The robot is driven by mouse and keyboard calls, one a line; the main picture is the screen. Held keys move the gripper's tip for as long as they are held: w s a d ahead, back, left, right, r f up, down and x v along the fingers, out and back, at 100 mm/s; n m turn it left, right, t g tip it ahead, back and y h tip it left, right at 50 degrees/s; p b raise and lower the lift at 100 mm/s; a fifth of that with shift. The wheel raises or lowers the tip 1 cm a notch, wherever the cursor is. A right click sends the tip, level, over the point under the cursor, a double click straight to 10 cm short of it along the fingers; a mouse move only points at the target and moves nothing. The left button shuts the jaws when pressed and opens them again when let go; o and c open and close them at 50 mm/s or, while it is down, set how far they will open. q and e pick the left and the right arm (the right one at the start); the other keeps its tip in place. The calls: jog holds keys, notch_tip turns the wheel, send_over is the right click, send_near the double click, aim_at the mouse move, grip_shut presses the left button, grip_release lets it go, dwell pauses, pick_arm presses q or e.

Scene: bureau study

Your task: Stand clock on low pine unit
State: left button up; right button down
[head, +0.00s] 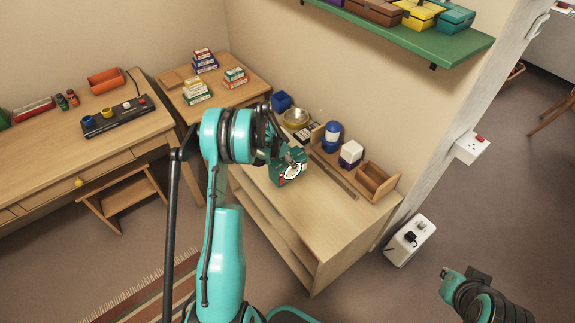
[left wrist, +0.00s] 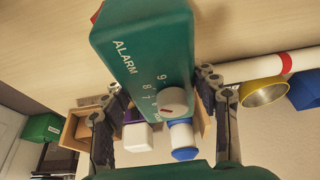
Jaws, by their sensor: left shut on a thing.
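The clock (head: 291,174) is a green box with a white dial. In the left wrist view the clock (left wrist: 140,50) shows the word ALARM, numbers and a round knob with a red mark. My left gripper (head: 280,150) is shut on it, with one dark finger on each side. The clock is over the top of the low pine unit (head: 330,215), toward its left part. I cannot tell whether its base touches the top.
The unit's front right top is clear.

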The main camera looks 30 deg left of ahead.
pick_arm(q)
notch_tip(320, 180, down, 2)
jog(key=shift+f, duration=0.15)
jog(key=o, duration=1.1)
jog(key=shift+f+b, duration=0.1)
jog(key=shift+b, duration=0.3)
jog(key=o, duration=0.4)
